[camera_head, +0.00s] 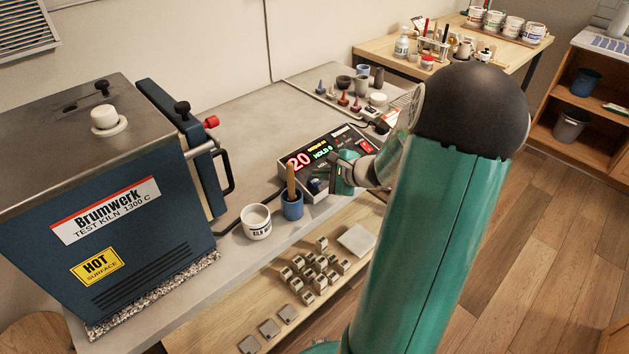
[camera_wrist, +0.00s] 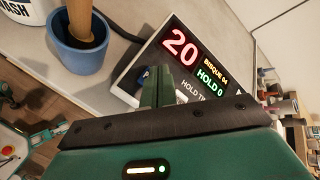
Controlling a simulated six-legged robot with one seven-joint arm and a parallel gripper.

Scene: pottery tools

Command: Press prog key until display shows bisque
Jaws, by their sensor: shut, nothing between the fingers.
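The kiln controller (camera_head: 309,144) is a low box with a sloped dark front on the grey bench. Its lit display (camera_wrist: 180,48) shows a red 20, with yellow text reading BISQUE 04 and green text reading HOLD 0 beside it in the wrist view. My gripper (camera_head: 336,176) is shut and empty, its fingers at the controller's lower key area. In the wrist view the fingertips (camera_wrist: 157,78) stand over the panel beside a partly hidden blue key (camera_wrist: 143,74). I cannot tell whether they touch a key. The prog key's label is not readable.
A blue cup (camera_head: 292,208) with a wooden handle and a white kiln wash tub (camera_head: 257,223) stand just left of the controller. The blue test kiln (camera_head: 110,215) is farther left. Small bottles and cups crowd behind the controller. A lower shelf (camera_head: 215,322) holds small pieces.

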